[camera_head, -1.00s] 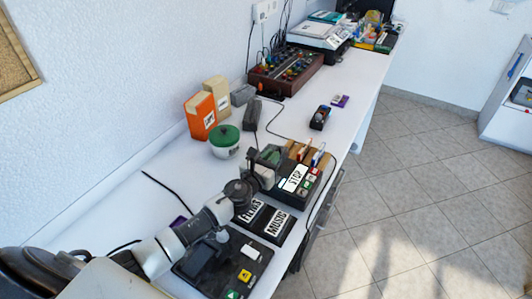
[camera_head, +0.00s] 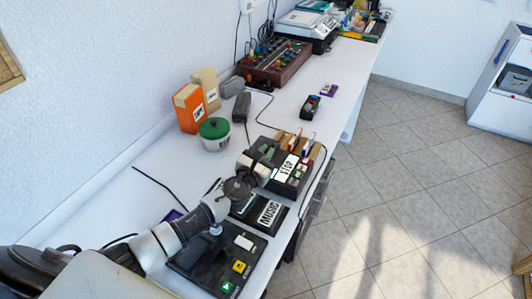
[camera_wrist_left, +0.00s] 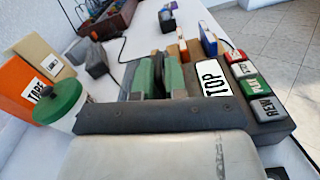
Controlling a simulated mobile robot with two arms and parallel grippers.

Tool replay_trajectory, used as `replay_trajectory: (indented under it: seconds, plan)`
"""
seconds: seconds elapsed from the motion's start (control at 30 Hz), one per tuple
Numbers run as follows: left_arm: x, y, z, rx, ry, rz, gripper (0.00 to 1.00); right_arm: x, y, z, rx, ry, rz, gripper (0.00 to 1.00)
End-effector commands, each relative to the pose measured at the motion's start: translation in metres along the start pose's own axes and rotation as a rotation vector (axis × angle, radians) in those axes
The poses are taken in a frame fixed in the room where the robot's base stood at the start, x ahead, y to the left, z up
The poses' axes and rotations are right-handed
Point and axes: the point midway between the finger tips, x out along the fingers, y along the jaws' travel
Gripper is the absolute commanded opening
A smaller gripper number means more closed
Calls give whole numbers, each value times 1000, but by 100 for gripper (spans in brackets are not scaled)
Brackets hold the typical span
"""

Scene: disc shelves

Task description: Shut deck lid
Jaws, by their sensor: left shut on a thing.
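A black deck (camera_head: 290,181) with a white label reading STOP stands on the counter. In the left wrist view the label (camera_wrist_left: 212,78) is partly cut off and reads TOP, beside red, green and grey keys (camera_wrist_left: 257,88). My left gripper (camera_head: 264,158) is at the deck's wall-side part, its fingertips (camera_wrist_left: 158,76) low over it. It is shut on a thin dark part there, probably the deck lid; the fingers hide most of it, so its angle cannot be told. My right gripper is not in view.
A green-lidded pot (camera_head: 215,133), an orange box (camera_head: 189,108) and a beige box (camera_head: 206,89) stand near the wall. A black MUSIC box (camera_head: 266,214) and a black panel with yellow and green buttons (camera_head: 222,262) lie near my arm. Cables cross the counter.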

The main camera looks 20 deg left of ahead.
Motion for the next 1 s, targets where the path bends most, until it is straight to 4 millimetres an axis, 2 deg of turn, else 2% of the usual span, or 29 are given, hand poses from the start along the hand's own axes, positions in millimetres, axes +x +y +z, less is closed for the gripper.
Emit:
replay_trajectory:
  seconds: [0.03,0.17,0.67,0.77,1.0]
  plan:
    - [0,4,-3,9,6,9,14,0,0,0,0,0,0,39]
    - [0,3,-3,6,5,7,33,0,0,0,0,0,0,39]
    - [-4,0,-2,0,3,0,34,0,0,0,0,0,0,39]
    - [-14,0,-2,0,4,0,34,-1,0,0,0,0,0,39]
    - [-63,0,-3,1,6,-2,34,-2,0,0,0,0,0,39]
